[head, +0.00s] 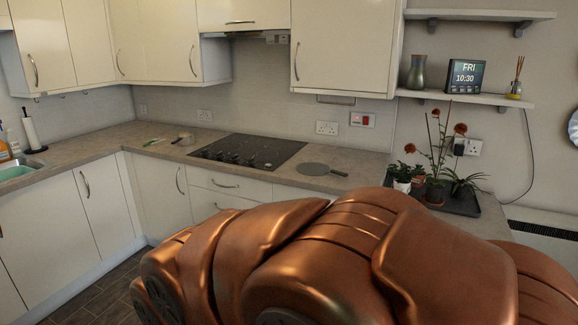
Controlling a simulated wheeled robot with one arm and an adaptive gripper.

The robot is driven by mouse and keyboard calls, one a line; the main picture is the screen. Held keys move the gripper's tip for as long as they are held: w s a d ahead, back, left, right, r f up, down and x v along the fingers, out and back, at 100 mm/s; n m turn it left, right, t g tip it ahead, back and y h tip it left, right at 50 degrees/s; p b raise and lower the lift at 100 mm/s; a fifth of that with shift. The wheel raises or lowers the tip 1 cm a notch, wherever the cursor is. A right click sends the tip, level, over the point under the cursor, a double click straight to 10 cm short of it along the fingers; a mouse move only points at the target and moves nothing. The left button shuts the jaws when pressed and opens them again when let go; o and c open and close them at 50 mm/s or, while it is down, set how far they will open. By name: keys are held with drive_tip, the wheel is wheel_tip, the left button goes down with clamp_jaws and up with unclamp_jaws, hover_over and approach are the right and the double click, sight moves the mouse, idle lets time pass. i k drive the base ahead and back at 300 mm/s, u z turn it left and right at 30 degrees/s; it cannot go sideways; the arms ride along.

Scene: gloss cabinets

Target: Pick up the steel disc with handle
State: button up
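The steel disc with handle (312,168) lies flat on the countertop, just right of the black hob. It is a thin grey round plate, and its short handle points right towards the counter's edge. My copper-coloured arm fills the lower middle and right of the head view, in front of the counter. My gripper does not show in this view, so its opening and its place relative to the disc cannot be seen.
The black hob (247,152) is left of the disc. A small round item (186,138) sits left of the hob. Potted plants (435,185) stand on a dark tray (461,204) to the right. Wall cabinets (345,45) hang above. The counter around the disc is clear.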

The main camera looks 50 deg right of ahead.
sight(311, 169)
drive_tip(key=i, duration=1.6)
drive_tip(key=z, duration=2.5)
drive_tip(key=i, duration=1.85)
drive_tip(key=z, duration=0.7)
